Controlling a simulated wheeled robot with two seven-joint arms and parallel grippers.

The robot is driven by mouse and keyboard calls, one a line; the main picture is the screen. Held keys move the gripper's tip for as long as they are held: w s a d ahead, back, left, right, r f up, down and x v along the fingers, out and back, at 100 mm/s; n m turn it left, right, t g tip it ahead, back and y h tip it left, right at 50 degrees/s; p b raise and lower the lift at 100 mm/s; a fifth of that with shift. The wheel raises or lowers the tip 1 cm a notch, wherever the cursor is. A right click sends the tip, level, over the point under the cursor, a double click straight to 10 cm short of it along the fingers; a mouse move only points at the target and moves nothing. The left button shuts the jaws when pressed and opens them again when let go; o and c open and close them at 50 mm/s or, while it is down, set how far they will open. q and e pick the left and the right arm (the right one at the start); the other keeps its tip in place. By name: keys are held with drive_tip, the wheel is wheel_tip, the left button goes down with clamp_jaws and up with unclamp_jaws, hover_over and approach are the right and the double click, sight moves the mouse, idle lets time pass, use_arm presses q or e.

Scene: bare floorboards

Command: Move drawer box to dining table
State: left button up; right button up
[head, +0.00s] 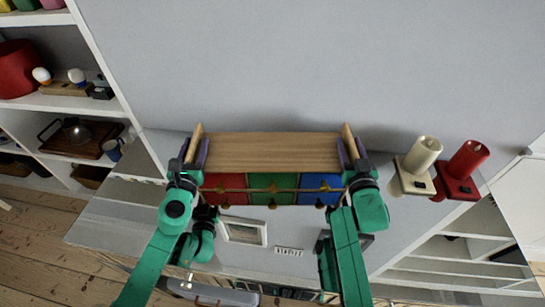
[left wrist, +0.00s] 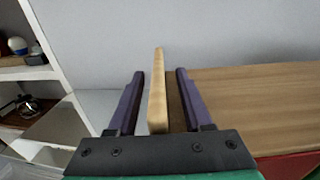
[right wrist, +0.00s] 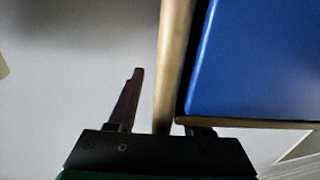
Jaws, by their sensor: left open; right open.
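The drawer box (head: 272,152) has a wooden top, raised wooden side panels, and red, green and blue drawer fronts with small knobs. It stands against the grey wall. My left gripper (head: 194,154) is open at its left side panel. In the left wrist view the two fingers (left wrist: 156,100) stand on either side of that panel (left wrist: 157,85). My right gripper (head: 352,156) is open at the right side panel. In the right wrist view its fingers (right wrist: 160,115) straddle the panel edge (right wrist: 172,60), one partly hidden by the blue drawer (right wrist: 260,55). I cannot make out a dining table.
White shelves (head: 75,104) with a tray (head: 82,138) and ornaments are at the left. Floorboards (head: 35,235) show at lower left.

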use_arm(q)
clamp_jaws()
use_arm(e)
clamp_jaws()
idle(1.1)
